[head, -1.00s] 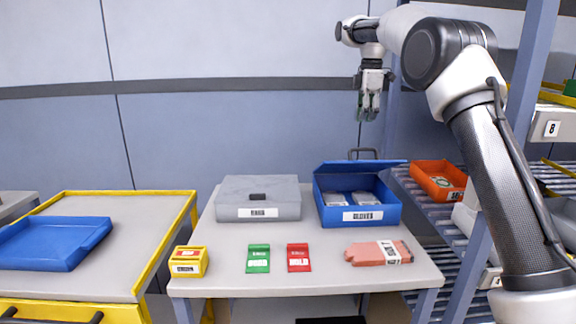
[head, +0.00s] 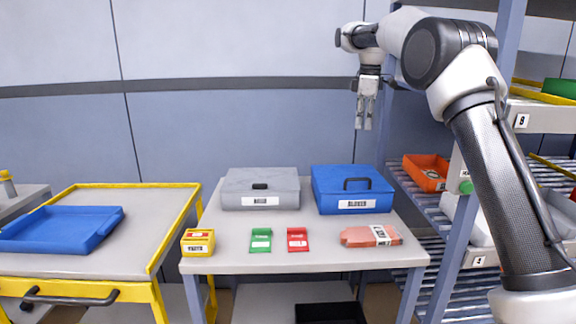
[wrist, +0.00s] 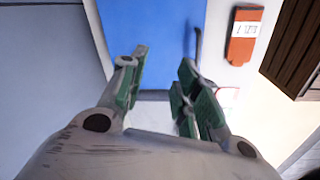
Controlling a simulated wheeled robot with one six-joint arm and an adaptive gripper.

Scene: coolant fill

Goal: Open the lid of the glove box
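A blue box (head: 335,190) with a flat lid and a dark handle (head: 356,184) stands at the back right of the table. Its lid is shut; the label on its front is too small to read for certain. A grey lidded box (head: 261,180) stands to its left, also shut, with a dark catch. My gripper (head: 364,126) hangs pointing down, high above the blue box and apart from it. In the wrist view my gripper (wrist: 163,72) has its green-padded fingers apart with nothing between them. The blue lid (wrist: 165,30) shows beyond them.
On the table (head: 300,262) lie a yellow box (head: 197,243), a green packet (head: 261,240), a red packet (head: 297,239) and a salmon packet (head: 370,236). A rack with an orange bin (head: 426,173) stands at right. A cart with a blue tray (head: 60,230) stands at left.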

